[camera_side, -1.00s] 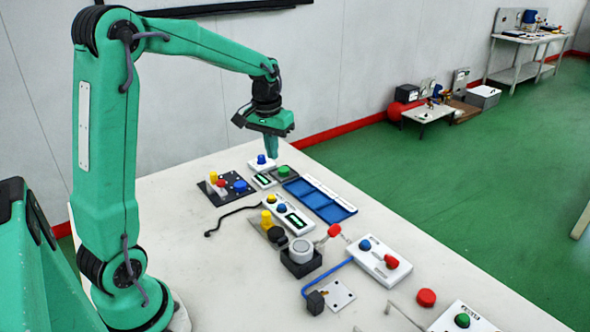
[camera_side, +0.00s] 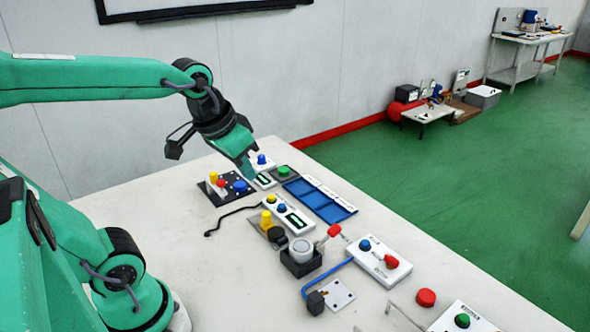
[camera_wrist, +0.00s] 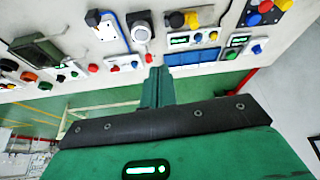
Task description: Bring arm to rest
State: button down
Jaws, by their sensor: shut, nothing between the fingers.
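My gripper (camera_side: 248,170) is shut with nothing between its fingers. In the side view it hangs in the air, tilted down and to the right, with its tip in front of the small white box with a blue button (camera_side: 261,161). Whether it touches anything there cannot be told, but it looks apart from the table (camera_side: 130,200). In the wrist view my shut fingers (camera_wrist: 157,75) point up toward the row of devices.
The table's left part is clear.

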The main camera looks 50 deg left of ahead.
jog(key=shift+m+t, duration=0.5)
jog(key=shift+s+d+f, duration=0.15)
jog(key=shift+s+d, duration=0.2)
jog(key=shift+s, duration=0.35)
jog(key=shift+s+d+f, duration=0.2)
jog(key=shift+s+d, duration=0.1)
jog(key=shift+s, duration=0.35)
jog(key=shift+s+d+f, duration=0.15)
jog(key=shift+s+d, duration=0.2)
jog(key=shift+s, duration=0.35)
